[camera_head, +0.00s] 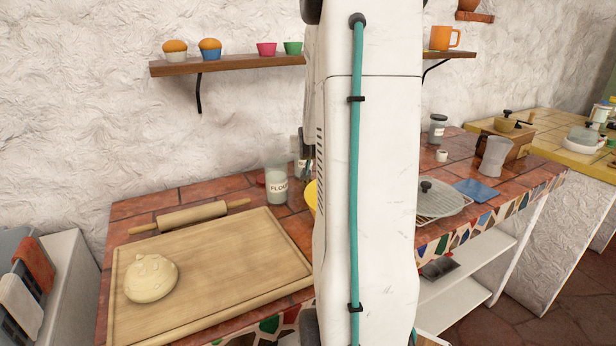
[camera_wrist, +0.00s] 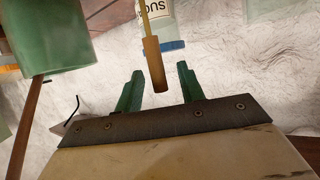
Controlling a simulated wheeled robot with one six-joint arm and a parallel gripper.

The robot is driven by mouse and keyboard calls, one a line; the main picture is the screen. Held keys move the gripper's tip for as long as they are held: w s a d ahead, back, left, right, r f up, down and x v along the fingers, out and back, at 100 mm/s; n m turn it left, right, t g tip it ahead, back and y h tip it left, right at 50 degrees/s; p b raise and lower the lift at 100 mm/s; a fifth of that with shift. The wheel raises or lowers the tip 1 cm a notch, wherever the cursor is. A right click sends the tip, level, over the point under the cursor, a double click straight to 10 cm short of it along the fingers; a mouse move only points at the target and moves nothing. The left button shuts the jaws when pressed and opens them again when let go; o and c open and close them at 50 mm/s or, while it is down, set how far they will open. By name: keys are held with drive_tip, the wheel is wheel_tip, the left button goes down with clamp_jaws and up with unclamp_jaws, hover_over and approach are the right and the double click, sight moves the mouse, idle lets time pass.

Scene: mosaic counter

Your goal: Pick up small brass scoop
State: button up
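In the wrist view, a thin brass-coloured stem (camera_wrist: 147,24) runs into a brown handle (camera_wrist: 153,66); this looks like the small brass scoop, though its bowl is out of frame. My gripper (camera_wrist: 159,70) has its two green fingers apart, one on each side of the handle. Clear gaps show between handle and fingers, so it is not clamped.
A labelled jar with a blue lid (camera_wrist: 173,47) is close behind the handle. A green container (camera_wrist: 45,38) is at upper left. The head view shows a flour jar (camera_head: 277,187), a yellow item (camera_head: 310,197) partly behind my arm, a rolling pin (camera_head: 190,217) and a board (camera_head: 215,262) with dough (camera_head: 151,280).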

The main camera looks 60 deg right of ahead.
clamp_jaws()
drive_tip(key=shift+r, duration=0.1)
